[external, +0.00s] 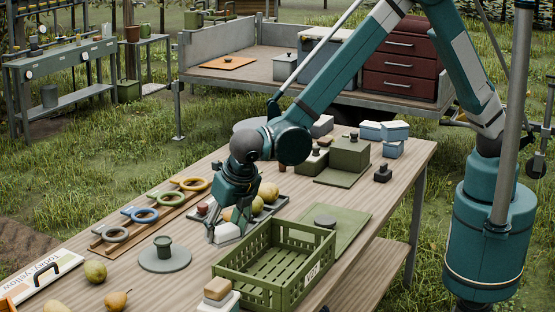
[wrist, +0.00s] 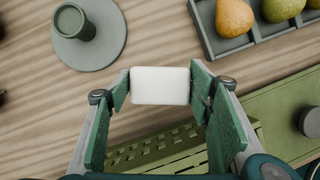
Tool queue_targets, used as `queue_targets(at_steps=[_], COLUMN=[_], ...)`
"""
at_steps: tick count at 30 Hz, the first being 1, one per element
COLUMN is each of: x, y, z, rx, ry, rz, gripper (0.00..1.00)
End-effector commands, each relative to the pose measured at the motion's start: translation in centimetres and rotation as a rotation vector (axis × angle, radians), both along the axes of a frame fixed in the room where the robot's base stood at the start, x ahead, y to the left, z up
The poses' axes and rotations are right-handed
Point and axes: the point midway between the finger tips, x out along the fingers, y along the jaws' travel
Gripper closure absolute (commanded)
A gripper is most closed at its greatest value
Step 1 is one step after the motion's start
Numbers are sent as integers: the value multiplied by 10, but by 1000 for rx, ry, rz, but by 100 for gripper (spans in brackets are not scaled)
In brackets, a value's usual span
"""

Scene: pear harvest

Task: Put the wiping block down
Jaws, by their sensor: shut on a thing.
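The white wiping block (wrist: 160,86) is held between the two green finger pads of my gripper (wrist: 161,92) in the wrist view. In the external view the wiping block (external: 229,232) shows at the end of my gripper (external: 227,228), low over the wooden table (external: 195,257). It is between the grey round disc and the green crate, in front of the dark tray. I cannot tell whether its underside touches the table.
The green slatted crate (external: 262,280) is close to the right. The grey disc (external: 165,258) with a green knob is to the left. The dark tray (external: 283,202) of pears lies just behind. Bare wood shows between disc and crate.

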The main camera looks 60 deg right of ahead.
Motion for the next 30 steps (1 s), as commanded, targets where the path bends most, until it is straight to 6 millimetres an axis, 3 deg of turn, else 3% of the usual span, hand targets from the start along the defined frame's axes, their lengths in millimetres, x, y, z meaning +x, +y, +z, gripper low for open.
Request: queue_targets(at_steps=[4,17,30], x=[0,0,0], y=[0,0,0], z=[-12,-17,-52], rx=[0,0,0], ry=[0,0,0], rz=[0,0,0], gripper=[61,61,61])
